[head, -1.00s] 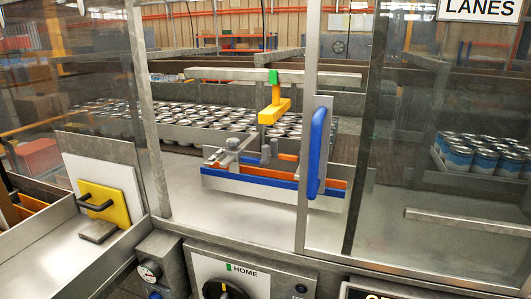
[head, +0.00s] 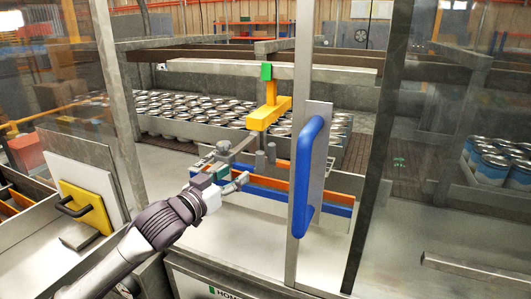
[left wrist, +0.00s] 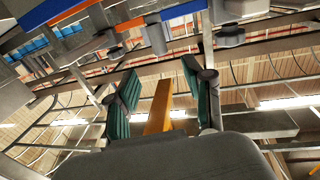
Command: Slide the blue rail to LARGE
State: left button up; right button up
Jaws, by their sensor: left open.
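The blue rail (head: 330,209) runs low across the machine opening, partly hidden by the door handle and my left gripper. An orange rail (head: 275,183) lies just behind it. Grey clamp posts (head: 262,162) stand by the rails' left part. My left gripper (head: 228,174) is open at the rails' left end, close to the grey clamp parts; contact cannot be told. In the left wrist view, its green-padded fingers (left wrist: 162,100) stand apart, and the blue rail (left wrist: 40,14) shows at the upper left, outside them. No LARGE mark is readable. My right gripper is not in view.
A clear door panel with a blue handle (head: 306,180) stands right of the opening. A yellow block (head: 268,113) hangs above the rails below a green marker (head: 266,71). Cans (head: 190,112) stand behind. A yellow plate (head: 86,207) is at left.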

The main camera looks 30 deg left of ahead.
aim_at(257, 157)
pick_arm(q)
jog(key=w+p, duration=0.1)
jog(key=w, duration=0.4)
jog(key=w+d+p, duration=0.1)
jog(key=w, duration=0.2)
jog(key=shift+w+r+p, duration=0.15)
jog(key=shift+w+p, duration=0.05)
jog(key=shift+p, duration=0.15)
jog(key=shift+w+d+p, duration=0.1)
jog(key=shift+w+p, duration=0.25)
jog(key=shift+w, duration=1.15)
jog(key=shift+w+d, duration=0.1)
jog(key=shift+w, duration=0.3)
jog(key=shift+c, duration=0.4)
jog(key=c, duration=0.8)
grip_shut()
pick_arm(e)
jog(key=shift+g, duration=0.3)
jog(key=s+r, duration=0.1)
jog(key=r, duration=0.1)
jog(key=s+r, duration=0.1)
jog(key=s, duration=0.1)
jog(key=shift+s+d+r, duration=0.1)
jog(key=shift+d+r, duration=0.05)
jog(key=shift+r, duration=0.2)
